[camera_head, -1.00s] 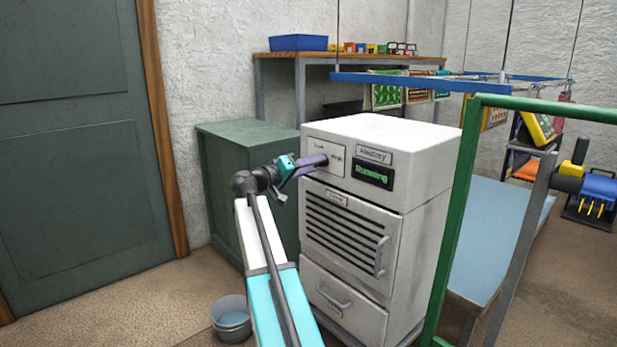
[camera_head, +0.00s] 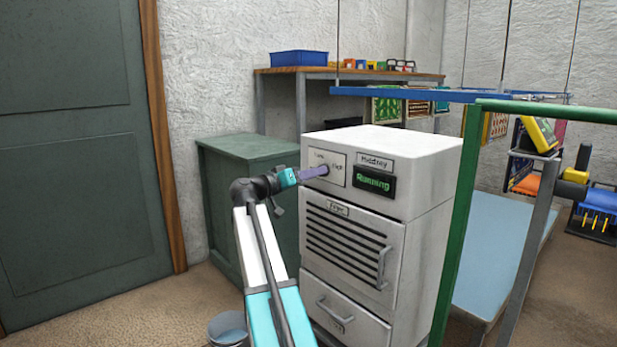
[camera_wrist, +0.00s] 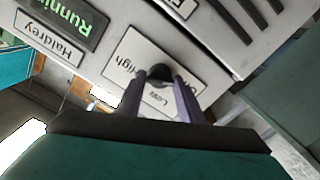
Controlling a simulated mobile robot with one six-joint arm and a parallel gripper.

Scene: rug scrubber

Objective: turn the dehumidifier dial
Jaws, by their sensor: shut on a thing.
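The dehumidifier (camera_head: 420,215) is a white cabinet with a slatted front grille and a drawer below. Its green "Running" display (camera_head: 374,183) is lit. The dial (camera_wrist: 160,73) is a dark round knob on a white plate (camera_wrist: 128,58) marked "Low" and "High"; a third label is partly hidden by a finger. My gripper (camera_wrist: 162,82) has its two purple-grey fingers shut on the dial, one on each side. In the head view my gripper (camera_head: 322,171) reaches the dial plate from the left and hides most of the dial.
A green cabinet (camera_head: 250,150) stands left of the dehumidifier. A bucket (camera_head: 228,328) is on the floor by my arm. A green-framed rack (camera_head: 455,220) stands close on the right. A shelf (camera_head: 350,75) with a blue bin (camera_head: 299,57) is behind.

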